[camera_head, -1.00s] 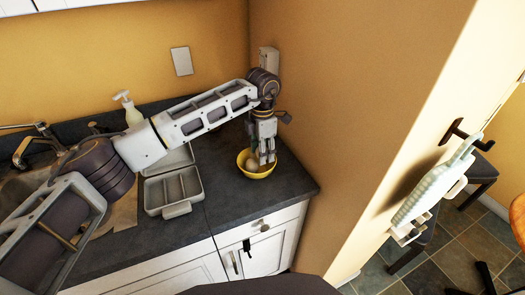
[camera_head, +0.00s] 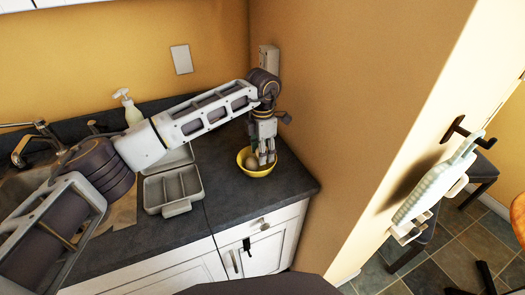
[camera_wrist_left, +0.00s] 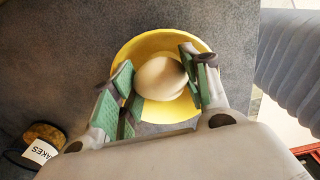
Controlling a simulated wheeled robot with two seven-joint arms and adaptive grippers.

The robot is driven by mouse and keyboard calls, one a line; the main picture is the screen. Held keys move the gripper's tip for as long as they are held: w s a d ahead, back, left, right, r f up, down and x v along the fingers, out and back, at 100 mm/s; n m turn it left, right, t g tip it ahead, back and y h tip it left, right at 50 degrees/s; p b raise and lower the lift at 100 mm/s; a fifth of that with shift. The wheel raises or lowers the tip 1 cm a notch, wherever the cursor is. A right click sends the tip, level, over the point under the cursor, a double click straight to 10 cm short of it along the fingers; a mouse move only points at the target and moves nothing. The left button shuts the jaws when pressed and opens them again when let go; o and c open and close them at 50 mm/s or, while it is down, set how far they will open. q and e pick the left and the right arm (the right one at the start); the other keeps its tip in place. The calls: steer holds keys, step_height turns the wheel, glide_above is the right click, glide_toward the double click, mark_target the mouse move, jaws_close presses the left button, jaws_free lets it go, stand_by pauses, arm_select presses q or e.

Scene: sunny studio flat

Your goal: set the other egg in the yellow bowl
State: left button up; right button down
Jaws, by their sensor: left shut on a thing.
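The yellow bowl (camera_head: 262,173) stands on the dark counter near its right end; it also shows in the wrist view (camera_wrist_left: 140,47). My left gripper (camera_head: 266,158) points down into the bowl, with its fingertips at about rim level or below. In the wrist view, its green-padded fingers (camera_wrist_left: 161,82) are on either side of a pale egg (camera_wrist_left: 158,78) and shut on it. In the head view a pale egg (camera_head: 252,162) shows inside the bowl, left of the fingers. I cannot clearly separate a second egg in the wrist view. My right gripper is not in view.
An open grey compartment box (camera_head: 172,190) lies left of the bowl. A soap bottle (camera_head: 132,113) stands by the sink. The orange wall (camera_head: 310,120) is close on the right. A labelled brown item (camera_wrist_left: 44,140) lies beside the bowl in the wrist view.

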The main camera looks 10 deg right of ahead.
arm_select(q)
steer(key=o, duration=1.1)
steer(key=shift+r, duration=0.1)
step_height(320, 180, up, 12)
stand_by(0.6)
